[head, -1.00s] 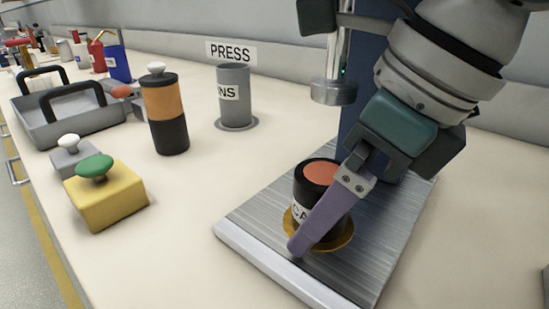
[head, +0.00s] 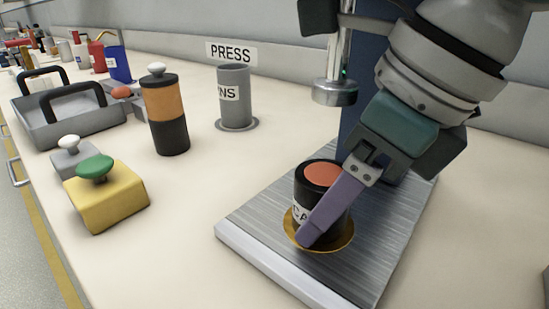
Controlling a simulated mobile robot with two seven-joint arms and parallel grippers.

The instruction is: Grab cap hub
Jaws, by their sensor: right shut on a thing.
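The cap hub (head: 323,174) is a short black cylinder with an orange-red top and a white label that is partly hidden. It stands upright on a brass-coloured ring (head: 342,240) on the press's metal plate. My right gripper (head: 318,222) reaches down from the upper right and is shut on the cap hub. Its purple finger lies across the front of the hub and hides part of it. The other finger is hidden behind. My left gripper is not in view.
The press ram (head: 335,92) hangs above and behind the hub. A grey cylinder (head: 234,95), an orange and black canister (head: 165,115), a yellow box with a green button (head: 105,200) and a grey tray (head: 70,125) stand to the left. The bench between is clear.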

